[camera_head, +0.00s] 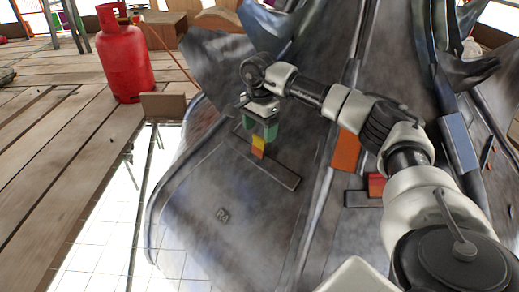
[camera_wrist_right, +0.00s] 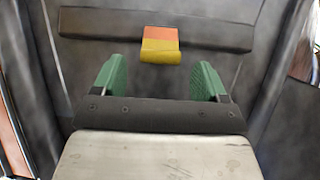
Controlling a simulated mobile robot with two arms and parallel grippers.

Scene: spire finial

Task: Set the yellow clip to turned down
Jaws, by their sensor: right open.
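The yellow clip (camera_head: 258,147) sits on a dark flat bar (camera_head: 284,177) fixed to the grey metal surface of the spire. In the right wrist view the clip (camera_wrist_right: 158,46) has an orange upper face and a yellow lower part that sticks out past the bar's (camera_wrist_right: 90,22) near edge. My right gripper (camera_head: 262,130) is just above the clip in the head view and partly overlaps it. In the wrist view its green fingers (camera_wrist_right: 157,80) are open and empty, on either side of the clip's line but short of it. My left gripper is not in view.
A second dark bar (camera_head: 358,200) with a red clip (camera_head: 376,184) lies to the right, near an orange plate (camera_head: 346,152). Raised ribs run along the grey surface. A red gas cylinder (camera_head: 124,62) stands on the plank floor at left, beside an open gap.

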